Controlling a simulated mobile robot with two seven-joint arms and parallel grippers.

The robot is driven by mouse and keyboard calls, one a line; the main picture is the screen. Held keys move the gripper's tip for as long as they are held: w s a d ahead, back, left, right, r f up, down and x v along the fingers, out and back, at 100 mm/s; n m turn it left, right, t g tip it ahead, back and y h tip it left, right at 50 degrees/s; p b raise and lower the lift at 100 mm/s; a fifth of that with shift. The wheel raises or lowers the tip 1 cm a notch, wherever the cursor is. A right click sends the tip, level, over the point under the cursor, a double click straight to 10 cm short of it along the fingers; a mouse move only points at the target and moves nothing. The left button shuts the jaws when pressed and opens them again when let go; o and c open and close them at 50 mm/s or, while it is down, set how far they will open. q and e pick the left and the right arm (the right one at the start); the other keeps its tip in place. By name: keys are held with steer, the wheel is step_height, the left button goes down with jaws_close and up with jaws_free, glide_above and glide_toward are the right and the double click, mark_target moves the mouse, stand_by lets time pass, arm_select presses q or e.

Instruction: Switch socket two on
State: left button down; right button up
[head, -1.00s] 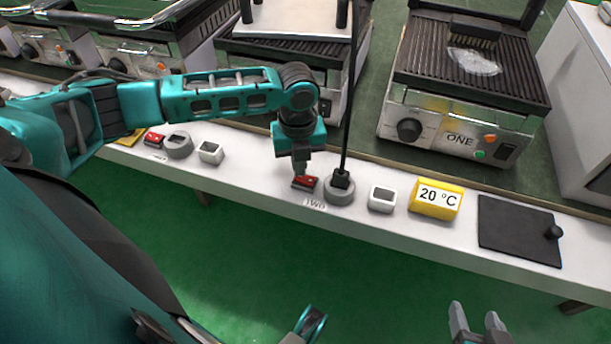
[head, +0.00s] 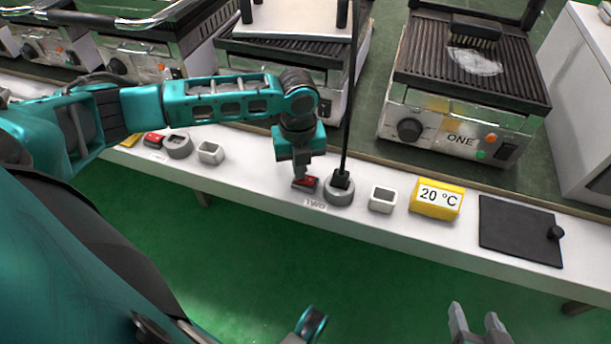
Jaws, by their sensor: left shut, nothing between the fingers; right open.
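The red switch (head: 311,181) of socket two sits on the white ledge, just above the label "TWO" (head: 315,204). My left gripper (head: 301,175) is shut and empty, pointing down with its tips at the left side of the red switch. It seems to touch the switch, and it hides part of it. The grey round socket (head: 339,192) stands right of the switch with a black plug and cable in it. My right gripper (head: 480,328) is open and empty at the bottom edge, well away from the ledge.
Right of the socket are a small white box (head: 382,199), a yellow "20 °C" display (head: 436,199) and a black plate (head: 520,230) with a knob. Another red switch (head: 153,139) and grey socket (head: 178,146) are at left.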

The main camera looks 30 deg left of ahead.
arm_select(q)
steer(key=shift+s, duration=0.1)
step_height(320, 180, up, 5)
steer(key=p, duration=0.6)
steer(key=shift+f, duration=0.1)
steer(key=shift+r+p, duration=0.75)
steer(key=shift+p, duration=0.3)
steer(key=shift+r+p, duration=0.25)
steer(key=shift+p, duration=0.05)
